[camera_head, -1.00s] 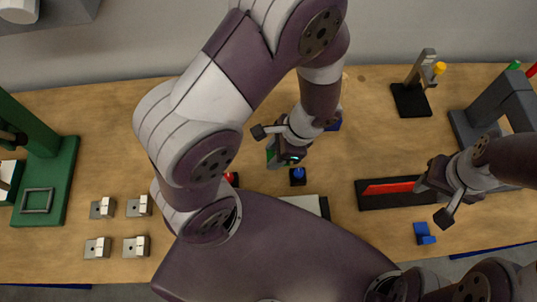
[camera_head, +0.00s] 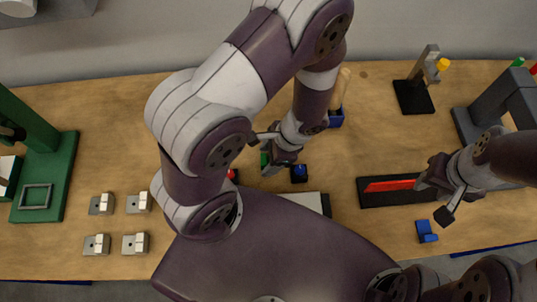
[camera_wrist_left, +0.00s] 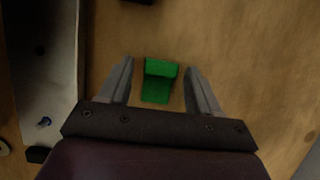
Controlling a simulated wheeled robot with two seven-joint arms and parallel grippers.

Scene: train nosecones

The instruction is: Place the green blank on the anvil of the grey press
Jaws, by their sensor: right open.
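The green blank (camera_wrist_left: 158,80) lies on the wooden table between the spread fingers of my left gripper (camera_wrist_left: 158,92) in the left wrist view, with a gap on each side. In the head view, a small part of the green blank (camera_head: 264,159) shows beside my left gripper (camera_head: 263,154), which is open and empty. The grey press (camera_head: 496,106) stands at the right edge; its anvil cannot be made out, and my right arm covers part of the press. My right gripper (camera_head: 431,198) is open and empty in front of the press.
A black tray with a red bar (camera_head: 390,185) lies beside my right gripper, with a blue block (camera_head: 426,231) below it. A blue holder (camera_head: 335,118) and a black box with a blue button (camera_head: 299,173) are near my left gripper. A green press (camera_head: 45,178) stands far left.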

